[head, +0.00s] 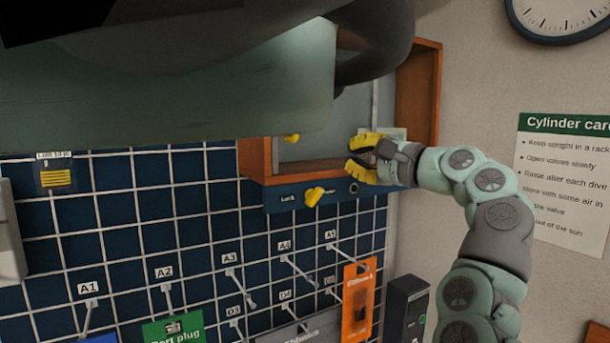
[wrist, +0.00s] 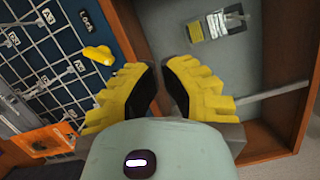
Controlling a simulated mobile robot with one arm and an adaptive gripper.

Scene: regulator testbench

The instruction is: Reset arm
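My gripper (head: 352,157) has yellow ridged fingers and stands at the front of an open wooden cabinet (head: 421,92) on the wall. In the wrist view my gripper (wrist: 160,66) is open, with a narrow gap between its fingertips and nothing between them. A yellow knob or key (head: 314,196) sits on the dark blue strip under the cabinet, beside a "Lock" label, left of my gripper. The yellow knob also shows in the wrist view (wrist: 99,54), clear of the fingers. My own body hides the cabinet's upper left.
Below is a blue pegboard (head: 230,255) with labelled hooks, a green "port plug" card (head: 173,331) and an orange package (head: 358,300). A dark box (head: 405,305) stands right of it. A clock (head: 556,15) and poster (head: 565,180) hang on the right wall.

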